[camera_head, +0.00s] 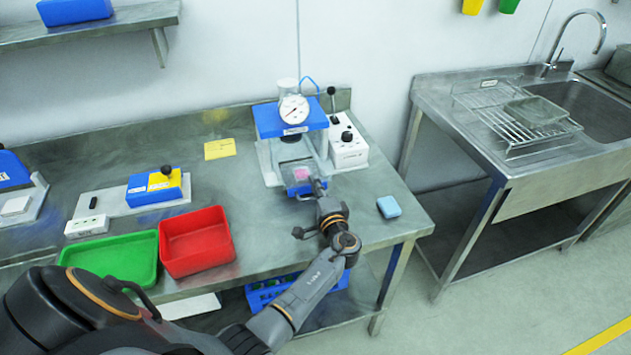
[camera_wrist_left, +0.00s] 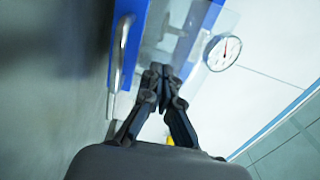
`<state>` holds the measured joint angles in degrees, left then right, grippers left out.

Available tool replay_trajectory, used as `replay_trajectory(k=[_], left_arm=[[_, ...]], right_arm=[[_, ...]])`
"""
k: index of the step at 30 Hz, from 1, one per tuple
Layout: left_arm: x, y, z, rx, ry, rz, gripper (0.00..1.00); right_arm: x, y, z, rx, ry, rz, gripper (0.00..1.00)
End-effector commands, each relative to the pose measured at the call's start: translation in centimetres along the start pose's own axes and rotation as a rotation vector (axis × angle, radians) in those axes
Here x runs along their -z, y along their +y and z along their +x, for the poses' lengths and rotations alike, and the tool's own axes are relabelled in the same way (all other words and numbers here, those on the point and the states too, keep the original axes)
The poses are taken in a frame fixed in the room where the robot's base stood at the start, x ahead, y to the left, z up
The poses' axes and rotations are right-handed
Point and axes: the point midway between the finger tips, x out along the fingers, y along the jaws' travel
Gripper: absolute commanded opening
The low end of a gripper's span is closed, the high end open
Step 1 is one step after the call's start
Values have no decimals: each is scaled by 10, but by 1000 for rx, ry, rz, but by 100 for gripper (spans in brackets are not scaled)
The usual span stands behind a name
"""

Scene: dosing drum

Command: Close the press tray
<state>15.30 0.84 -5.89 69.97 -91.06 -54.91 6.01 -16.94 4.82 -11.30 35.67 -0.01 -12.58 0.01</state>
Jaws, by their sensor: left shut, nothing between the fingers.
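The press (camera_head: 290,120) stands against the wall, with a blue top and a round gauge (camera_head: 293,109); the gauge also shows in the left wrist view (camera_wrist_left: 222,52). Its blue press tray (camera_head: 301,188) sticks out at the front, low down, with a pink thing (camera_head: 301,173) on it. In the left wrist view a blue panel (camera_wrist_left: 132,45) with a metal handle (camera_wrist_left: 119,55) is beside my fingers. My left gripper (camera_head: 319,186) is shut and empty at the tray's front right; it also shows in the wrist view (camera_wrist_left: 160,72). I cannot tell whether it touches the tray. My right gripper is not in view.
A white control box (camera_head: 347,150) with a black lever stands right of the press. A light blue block (camera_head: 389,207) lies near the table's right edge. A red tray (camera_head: 197,241) and a green tray (camera_head: 110,258) are at the front left.

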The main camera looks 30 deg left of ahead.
Motion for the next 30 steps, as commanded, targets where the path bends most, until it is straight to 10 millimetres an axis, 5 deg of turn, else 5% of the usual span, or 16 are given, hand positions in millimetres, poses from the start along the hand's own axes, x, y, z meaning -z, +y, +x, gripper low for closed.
replay_trajectory(k=[13, 24, 30], left_arm=[[0, 4, 9, 2, -2, 1, 0], [0, 8, 90, 4, -1, 0, 0], [0, 4, 118, 2, -1, 0, 0]], right_arm=[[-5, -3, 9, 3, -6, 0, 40], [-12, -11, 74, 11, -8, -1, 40], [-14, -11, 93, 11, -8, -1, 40]])
